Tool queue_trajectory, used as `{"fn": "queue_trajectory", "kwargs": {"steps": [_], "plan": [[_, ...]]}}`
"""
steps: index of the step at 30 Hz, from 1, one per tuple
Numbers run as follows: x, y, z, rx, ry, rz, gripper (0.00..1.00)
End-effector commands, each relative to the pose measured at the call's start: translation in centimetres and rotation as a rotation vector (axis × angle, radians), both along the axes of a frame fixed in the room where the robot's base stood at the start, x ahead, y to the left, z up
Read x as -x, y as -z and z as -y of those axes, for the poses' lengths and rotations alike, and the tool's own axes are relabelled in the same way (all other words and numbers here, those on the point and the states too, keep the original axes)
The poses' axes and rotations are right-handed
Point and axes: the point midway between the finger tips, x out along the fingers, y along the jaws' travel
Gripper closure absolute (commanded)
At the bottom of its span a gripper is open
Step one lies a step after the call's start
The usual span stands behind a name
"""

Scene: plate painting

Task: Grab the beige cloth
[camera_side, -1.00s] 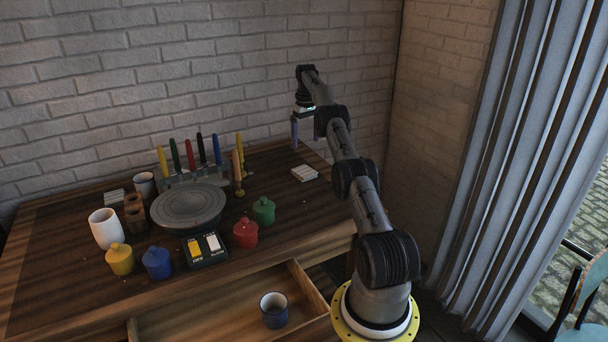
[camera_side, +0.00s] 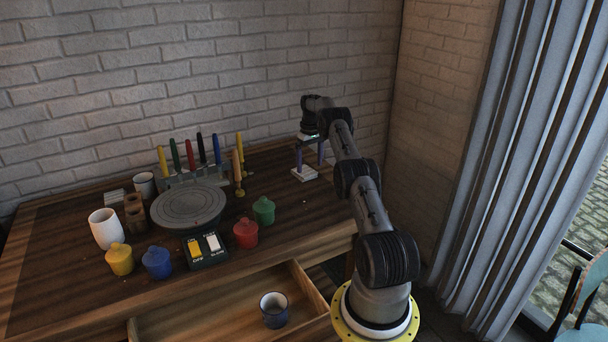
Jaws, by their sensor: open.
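The beige cloth (camera_side: 304,174) lies folded flat on the wooden table, to the right of the round turntable and near the table's right side. My gripper (camera_side: 309,165) is directly over it, pointing down. Its two purple fingers are spread apart, one near the cloth's left side and one near its right. The fingertips are close to the cloth's height; I cannot tell whether they touch it. Nothing is held.
A grey turntable (camera_side: 189,208) is at mid table. A rack of coloured brushes (camera_side: 203,155) stands behind it. A green pot (camera_side: 263,210) and a red pot (camera_side: 245,233) stand in front of the cloth. An open drawer (camera_side: 215,318) holds a blue mug (camera_side: 274,309).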

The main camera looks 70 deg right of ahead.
Motion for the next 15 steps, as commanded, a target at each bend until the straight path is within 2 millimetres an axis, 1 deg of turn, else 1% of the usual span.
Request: {"fn": "queue_trajectory", "kwargs": {"steps": [1,7,10,15], "plan": [[0.0,0.8,-0.1,-0.004,0.000,-0.002,0.00],[0.0,3.7,0.0,-0.003,0.000,-0.002,0.00],[0.0,4.2,0.0,-0.002,0.000,-0.001,0.00],[0.0,4.2,0.0,-0.001,0.000,-0.001,0.00]]}}
